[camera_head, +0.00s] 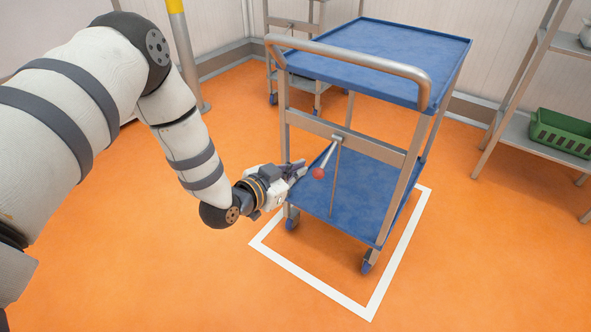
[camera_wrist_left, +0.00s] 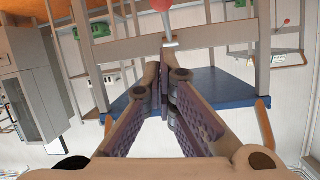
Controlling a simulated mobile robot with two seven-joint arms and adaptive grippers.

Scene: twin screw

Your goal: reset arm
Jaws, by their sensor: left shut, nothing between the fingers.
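My left arm comes in from the left in the head view. Its gripper (camera_head: 301,168) is shut and empty, with its fingertips close beside a red knob (camera_head: 318,173) at the end of a thin metal lever (camera_head: 328,155). The lever hangs from the crossbar of a blue-shelved cart (camera_head: 345,128). In the left wrist view, the closed fingers (camera_wrist_left: 162,75) point towards the cart. The red knob (camera_wrist_left: 158,4) is cut off by the top edge there. I cannot tell whether the fingertips touch the lever. My right gripper is in neither view.
The cart stands on wheels at a white floor outline (camera_head: 318,283). Another cart (camera_head: 290,14) stands behind it. A yellow-topped post (camera_head: 176,6) is near my left arm. A shelf rack with a green basket (camera_head: 562,132) stands at the right. The orange floor in front is clear.

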